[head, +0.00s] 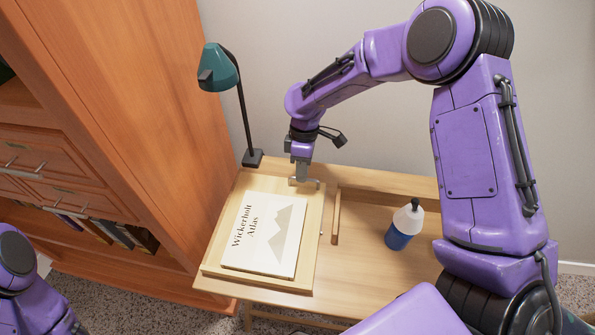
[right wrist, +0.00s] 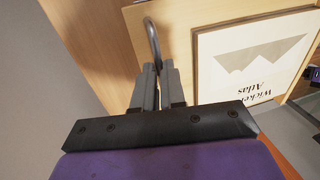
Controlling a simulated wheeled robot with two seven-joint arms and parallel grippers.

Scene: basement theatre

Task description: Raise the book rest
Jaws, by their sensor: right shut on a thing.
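The book rest (head: 314,235) is a pale wooden board on the left part of the wooden desk. It also shows in the right wrist view (right wrist: 205,15). A white book titled "Wickerholt Atlas" (head: 264,235) lies on it, also in the right wrist view (right wrist: 250,65). My right gripper (head: 303,181) is at the board's far edge. Its fingers, seen in the right wrist view (right wrist: 158,75), are shut on a curved grey metal handle (right wrist: 152,40). I cannot tell exactly how far the board tilts. My left gripper is out of view.
A narrow wooden strip (head: 336,216) lies right of the rest. A blue-and-white bottle (head: 404,224) stands farther right on the desk (head: 365,275). A teal lamp (head: 219,70) stands behind the rest, close to my right gripper. A tall wooden cabinet (head: 125,120) borders the desk's left side.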

